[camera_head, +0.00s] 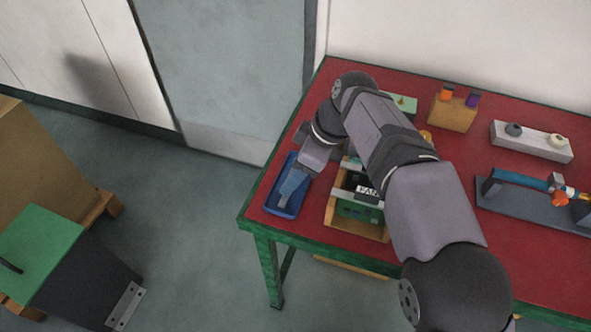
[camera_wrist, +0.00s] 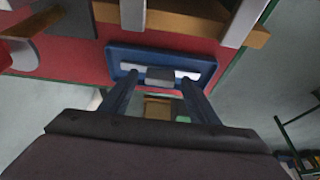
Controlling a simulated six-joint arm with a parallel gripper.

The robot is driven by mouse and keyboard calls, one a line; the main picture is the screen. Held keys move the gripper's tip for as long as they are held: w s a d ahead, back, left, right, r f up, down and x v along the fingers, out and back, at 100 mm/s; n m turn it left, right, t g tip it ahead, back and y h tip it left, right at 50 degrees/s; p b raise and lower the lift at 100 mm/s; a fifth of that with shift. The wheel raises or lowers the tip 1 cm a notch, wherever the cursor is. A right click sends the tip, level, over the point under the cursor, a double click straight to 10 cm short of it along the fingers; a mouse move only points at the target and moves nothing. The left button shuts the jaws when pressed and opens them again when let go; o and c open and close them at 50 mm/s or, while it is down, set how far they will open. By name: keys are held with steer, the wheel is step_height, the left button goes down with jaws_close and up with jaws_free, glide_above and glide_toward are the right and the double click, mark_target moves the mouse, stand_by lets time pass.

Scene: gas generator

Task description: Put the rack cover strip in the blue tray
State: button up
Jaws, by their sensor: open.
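The blue tray (camera_head: 282,211) lies at the left edge of the red table. In the wrist view the tray (camera_wrist: 160,53) holds a pale strip (camera_wrist: 129,67) with a grey block at its middle, which looks like the rack cover strip. My gripper (camera_head: 292,188) is over the tray, pointing down, and hides much of its inside in the head view. In the wrist view my gripper (camera_wrist: 160,78) has its two blue fingers apart, one to each side of the grey block. I cannot tell whether the fingers touch the strip.
A wooden rack (camera_head: 379,233) with a FAN label and grey bars stands just right of the tray. Behind my arm are a wooden block with orange and purple pieces (camera_head: 453,112) and a pale holder (camera_head: 532,142). A dark fixture (camera_head: 530,203) lies at the right.

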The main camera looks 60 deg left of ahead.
steer(key=p+v, duration=0.1)
steer(key=v, duration=1.1)
steer(key=shift+r+p, duration=0.15)
steer(key=shift+p, duration=0.15)
